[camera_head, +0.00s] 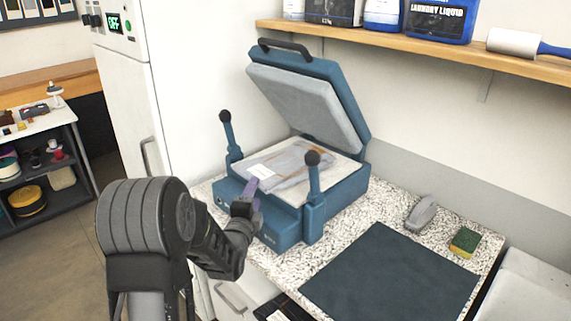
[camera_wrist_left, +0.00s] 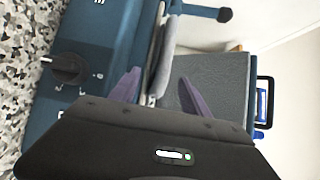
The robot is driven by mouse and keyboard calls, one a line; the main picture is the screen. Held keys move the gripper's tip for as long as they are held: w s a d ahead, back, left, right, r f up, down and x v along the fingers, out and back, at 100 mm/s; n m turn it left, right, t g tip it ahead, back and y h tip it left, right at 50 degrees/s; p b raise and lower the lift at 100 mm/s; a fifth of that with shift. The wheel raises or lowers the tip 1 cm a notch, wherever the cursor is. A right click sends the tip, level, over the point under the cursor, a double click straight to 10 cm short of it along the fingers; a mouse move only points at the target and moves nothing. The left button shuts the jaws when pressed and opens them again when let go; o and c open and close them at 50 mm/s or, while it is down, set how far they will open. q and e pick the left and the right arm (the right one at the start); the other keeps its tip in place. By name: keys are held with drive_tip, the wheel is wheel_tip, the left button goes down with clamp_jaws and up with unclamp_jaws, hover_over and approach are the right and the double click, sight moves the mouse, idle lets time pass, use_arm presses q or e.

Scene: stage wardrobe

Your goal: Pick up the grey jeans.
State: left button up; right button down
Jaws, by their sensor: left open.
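The grey jeans (camera_head: 290,163) lie folded flat on the pale bed of the open blue press (camera_head: 284,220), with a white label facing up. My left gripper (camera_head: 256,186) is at the front edge of the press, close to the near edge of the jeans. In the left wrist view the purple fingers of my left gripper (camera_wrist_left: 159,90) stand apart, with the edge of a grey layer showing between them. I cannot tell whether the fingers touch it. My right gripper is not in view.
The padded press lid (camera_head: 310,105) is tilted up behind the bed. Two knobbed levers (camera_head: 313,185) flank the bed. A dark mat (camera_head: 390,275), a grey brush-like tool (camera_head: 421,214) and a sponge (camera_head: 465,241) lie on the speckled counter. A shelf (camera_head: 420,42) with bottles is above.

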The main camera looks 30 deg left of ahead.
use_arm(q)
drive_tip(key=p+x, duration=0.1)
drive_tip(key=x, duration=0.2)
drive_tip(key=shift+w+a, duration=0.15)
drive_tip(key=shift+w, duration=0.2)
drive_tip(key=shift+c, duration=0.4)
clamp_jaws()
idle(1.0)
